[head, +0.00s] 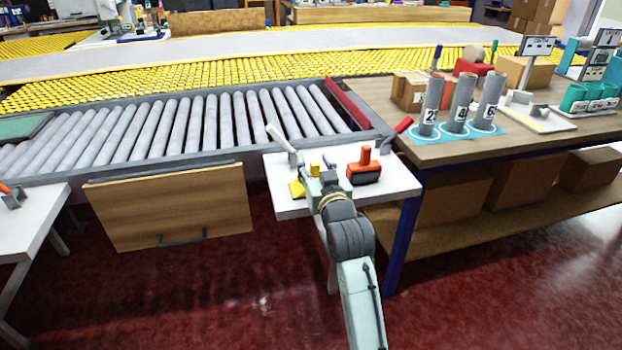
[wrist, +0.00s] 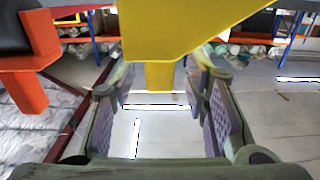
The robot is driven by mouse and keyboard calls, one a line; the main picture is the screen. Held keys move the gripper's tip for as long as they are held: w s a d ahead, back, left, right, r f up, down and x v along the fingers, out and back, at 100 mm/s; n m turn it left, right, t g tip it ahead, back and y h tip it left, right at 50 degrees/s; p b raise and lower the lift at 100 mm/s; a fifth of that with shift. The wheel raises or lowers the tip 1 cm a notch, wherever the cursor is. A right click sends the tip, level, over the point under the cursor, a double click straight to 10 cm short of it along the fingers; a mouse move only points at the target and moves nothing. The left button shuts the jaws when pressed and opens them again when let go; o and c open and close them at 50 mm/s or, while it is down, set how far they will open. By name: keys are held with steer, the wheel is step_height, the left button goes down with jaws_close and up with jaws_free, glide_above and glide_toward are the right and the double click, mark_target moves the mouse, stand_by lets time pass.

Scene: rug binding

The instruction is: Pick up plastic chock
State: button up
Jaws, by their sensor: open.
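A yellow plastic chock (head: 297,189) sits on the small white table, partly hidden behind my gripper (head: 316,178) in the head view. In the wrist view the chock (wrist: 185,30) fills the top middle as a large yellow wedge with a narrow post. My gripper (wrist: 160,84) is open, with one textured finger pad on each side of the post in the picture. Gaps show between the post and both pads, and nothing is gripped. How deep the post sits between the fingers I cannot tell.
An orange tool with a black base (head: 364,168) stands close beside my gripper; it also shows in the wrist view (wrist: 30,70). White-handled (head: 279,138) and red-handled (head: 403,125) tools are near the back corners of the white table (head: 400,185). A workbench with grey tubes (head: 462,104) is right.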

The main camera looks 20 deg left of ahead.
steer(key=shift+c, duration=0.6)
jaws_close()
